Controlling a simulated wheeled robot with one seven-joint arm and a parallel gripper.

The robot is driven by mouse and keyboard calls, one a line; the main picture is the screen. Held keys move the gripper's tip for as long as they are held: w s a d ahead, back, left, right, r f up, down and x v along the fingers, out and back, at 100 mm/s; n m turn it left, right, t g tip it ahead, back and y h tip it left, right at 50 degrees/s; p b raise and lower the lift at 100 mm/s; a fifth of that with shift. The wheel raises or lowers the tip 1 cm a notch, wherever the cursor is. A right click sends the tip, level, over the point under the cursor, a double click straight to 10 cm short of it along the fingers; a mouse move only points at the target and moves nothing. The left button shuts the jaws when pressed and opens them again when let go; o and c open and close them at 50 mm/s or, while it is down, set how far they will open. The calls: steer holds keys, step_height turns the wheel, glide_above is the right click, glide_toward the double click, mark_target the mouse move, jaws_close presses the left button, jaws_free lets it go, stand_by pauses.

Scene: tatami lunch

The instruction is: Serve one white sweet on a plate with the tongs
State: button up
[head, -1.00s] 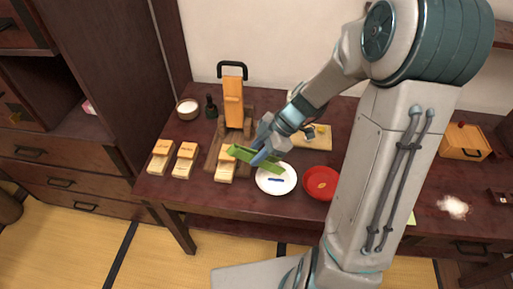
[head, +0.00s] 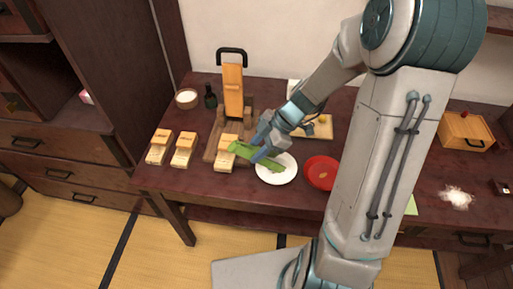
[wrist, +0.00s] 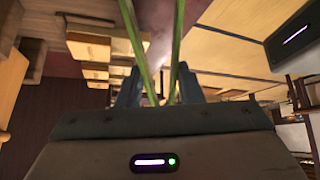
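My gripper (head: 263,153) is shut on the green tongs (head: 242,150) and holds them over the table, across the left part of the white plate (head: 279,176). In the wrist view, the tongs' two green arms (wrist: 178,45) run up from between my gripper's fingers (wrist: 160,88), spread apart, with nothing visible between them. Three open pale wooden boxes with labelled lids, left (head: 157,154), middle (head: 181,158) and right (head: 223,160), stand left of the plate. The tongs' tips are near the right box. I cannot make out a white sweet.
White powder (head: 456,197) lies far right.

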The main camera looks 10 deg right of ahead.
stand_by(0.3)
step_height(320, 180, up, 10)
steer(key=p, duration=0.4)
steer(key=shift+p, duration=0.35)
